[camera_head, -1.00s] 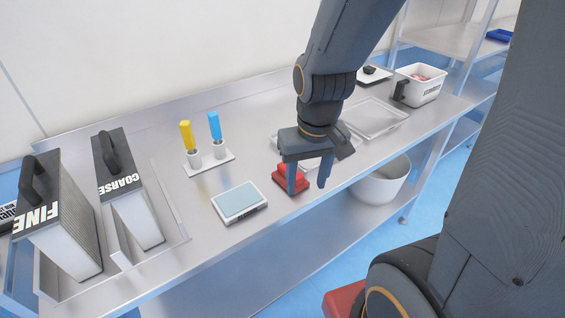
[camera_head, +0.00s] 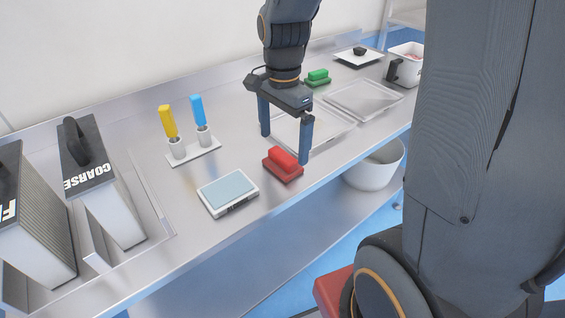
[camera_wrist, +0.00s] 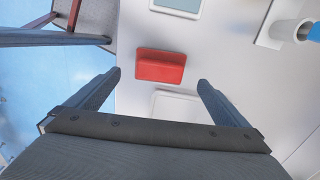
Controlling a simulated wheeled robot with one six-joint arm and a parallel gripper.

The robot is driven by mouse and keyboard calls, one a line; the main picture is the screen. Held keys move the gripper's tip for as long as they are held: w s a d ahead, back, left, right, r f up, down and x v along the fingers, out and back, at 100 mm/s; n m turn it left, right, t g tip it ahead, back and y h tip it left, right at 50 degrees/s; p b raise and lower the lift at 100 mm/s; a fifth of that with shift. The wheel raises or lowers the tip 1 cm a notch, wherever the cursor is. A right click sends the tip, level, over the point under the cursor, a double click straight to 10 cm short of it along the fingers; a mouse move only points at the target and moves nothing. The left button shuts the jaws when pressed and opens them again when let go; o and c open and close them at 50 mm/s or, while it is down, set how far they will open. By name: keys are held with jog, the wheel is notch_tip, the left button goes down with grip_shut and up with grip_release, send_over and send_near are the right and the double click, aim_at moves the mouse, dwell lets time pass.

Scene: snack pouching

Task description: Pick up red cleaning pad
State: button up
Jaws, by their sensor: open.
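The red cleaning pad (camera_head: 283,165) lies on the steel table near its front edge, to the right of the scale. My gripper (camera_head: 284,148) is open and empty, with its fingers pointing down above the table, close to the pad. In the wrist view the red pad (camera_wrist: 160,66) lies beyond the fingertips, roughly centred between my gripper's open fingers (camera_wrist: 160,80).
A scale (camera_head: 228,191) sits left of the pad. A holder with yellow and blue-handled tools (camera_head: 193,152) stands behind it. Clear trays (camera_head: 364,100) and a green pad (camera_head: 317,78) lie right and behind. A white bin (camera_head: 374,168) sits below. Coarse grater (camera_head: 100,190) stands left.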

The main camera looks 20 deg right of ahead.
aim_at(283, 154)
jog(key=shift+s+a+f+p, duration=0.1)
jog(key=shift+f+p, duration=0.2)
jog(key=shift+f, duration=1.1)
jog(key=shift+s+f+p, duration=0.1)
jog(key=shift+f+p, duration=0.2)
jog(key=shift+f, duration=1.05)
jog(key=shift+w, duration=0.1)
jog(key=c, duration=1.2)
notch_tip(283, 154, up, 10)
jog(key=shift+r+b, duration=0.1)
jog(key=shift+b, duration=0.5)
